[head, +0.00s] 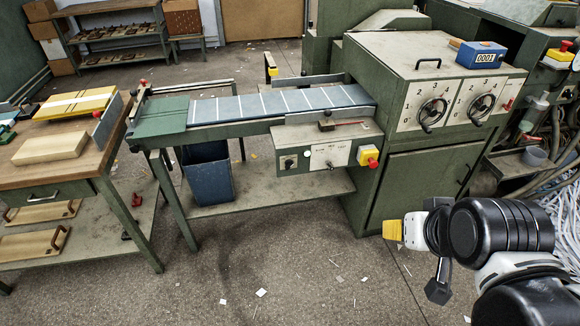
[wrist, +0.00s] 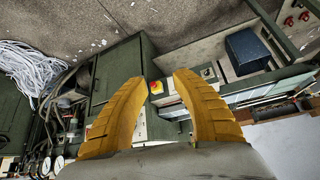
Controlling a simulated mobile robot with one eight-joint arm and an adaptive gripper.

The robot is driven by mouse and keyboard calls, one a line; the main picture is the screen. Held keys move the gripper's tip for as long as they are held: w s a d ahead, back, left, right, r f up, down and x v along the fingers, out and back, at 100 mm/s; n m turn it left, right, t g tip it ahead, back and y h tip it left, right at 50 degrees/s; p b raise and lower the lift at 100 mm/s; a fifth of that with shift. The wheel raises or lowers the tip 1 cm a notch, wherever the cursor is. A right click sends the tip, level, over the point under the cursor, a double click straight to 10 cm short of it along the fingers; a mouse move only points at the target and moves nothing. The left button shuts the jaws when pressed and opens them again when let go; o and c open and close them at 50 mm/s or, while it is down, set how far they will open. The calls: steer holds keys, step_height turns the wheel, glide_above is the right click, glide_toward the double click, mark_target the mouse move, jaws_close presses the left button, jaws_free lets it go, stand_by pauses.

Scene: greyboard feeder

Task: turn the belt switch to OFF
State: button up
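The control box (head: 326,150) hangs on the near side of the conveyor. A second small knob (head: 330,164) sits on the pale middle panel. The labels are too small to read, so I cannot tell which is the belt switch or its setting. My gripper (head: 391,230) is low in front of the green cabinet, right of the box and apart from it. In the wrist view, my gripper (wrist: 160,77) has its yellow fingers spread and nothing between them; the fingers hide part of the box.
A yellow box with a red button (head: 368,156) is on the box's right end. The conveyor belt (head: 280,103) runs left from the green machine (head: 400,180). A blue bin (head: 208,174) stands below. A wooden table (head: 85,150) is at left. The front floor is open.

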mark_target(291, 166)
steer(key=w+a+f+t+y+p, duration=0.15)
steer(key=w+a, duration=0.25)
steer(key=w, duration=0.7)
steer(key=w+a+y, duration=0.2)
steer(key=w+a, duration=0.2)
steer(key=w, duration=0.6)
steer(key=w+a+t+y+p, duration=0.15)
steer(key=w+a, duration=0.25)
steer(key=w, duration=0.7)
steer(key=w+a+f+m+y, duration=0.2)
steer(key=w+a+f, duration=0.2)
steer(key=w+f, duration=0.65)
steer(key=a+f+m+t, duration=0.1)
steer(key=a+f+t, duration=0.15)
steer(key=f, duration=1.35)
steer(key=shift+y, duration=0.3)
steer(key=b+x, duration=0.1)
steer(key=x, duration=0.2)
steer(key=b+x, duration=0.1)
steer(key=x, duration=0.2)
steer(key=b+x, duration=0.1)
steer(key=x, duration=0.2)
steer(key=shift+a+f, duration=0.1)
steer(key=shift+a, duration=0.5)
